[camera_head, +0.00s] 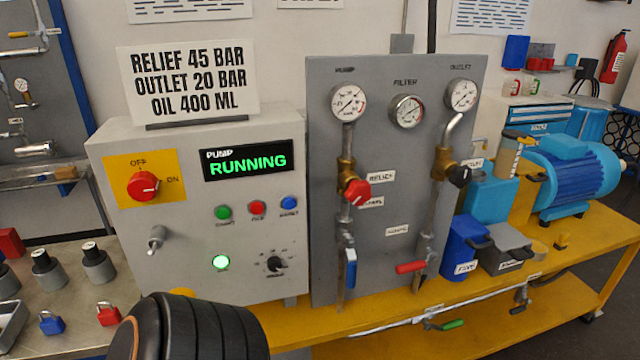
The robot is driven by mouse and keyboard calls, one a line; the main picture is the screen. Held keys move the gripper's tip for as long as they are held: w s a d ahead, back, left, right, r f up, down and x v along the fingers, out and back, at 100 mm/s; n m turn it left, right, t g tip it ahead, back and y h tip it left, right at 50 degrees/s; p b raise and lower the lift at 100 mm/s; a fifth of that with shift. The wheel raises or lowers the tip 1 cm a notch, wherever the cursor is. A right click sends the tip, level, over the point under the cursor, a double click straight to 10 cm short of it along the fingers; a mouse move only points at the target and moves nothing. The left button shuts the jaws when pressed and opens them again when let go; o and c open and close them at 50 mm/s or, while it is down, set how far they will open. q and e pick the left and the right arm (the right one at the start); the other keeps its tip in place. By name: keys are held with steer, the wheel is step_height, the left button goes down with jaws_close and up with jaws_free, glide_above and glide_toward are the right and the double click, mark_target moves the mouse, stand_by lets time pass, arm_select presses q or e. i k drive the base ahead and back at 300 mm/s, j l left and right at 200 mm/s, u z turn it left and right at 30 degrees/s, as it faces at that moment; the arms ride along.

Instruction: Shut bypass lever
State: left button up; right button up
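The grey gauge panel (325,130) carries several valves and levers. A red lever (410,267) lies roughly crosswise at the lower end of the right-hand pipe. A blue lever (350,269) hangs down along the lower left pipe. A green lever (444,324) lies crosswise on the thin pipe low along the bench front. The small tags on the panel are too blurred to tell which lever is the bypass. Neither gripper is in view, and nothing touches the levers.
The pump control box (200,255) stands left of the panel; its display (248,160) reads RUNNING. A red knob valve (355,193) and a black knob valve (459,175) stick out above the levers. Blue and grey bins (466,246) stand close right of the red lever.

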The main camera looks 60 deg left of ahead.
mark_target(351, 266)
steer(key=i+u, duration=0.1)
steer(key=u, duration=1.7)
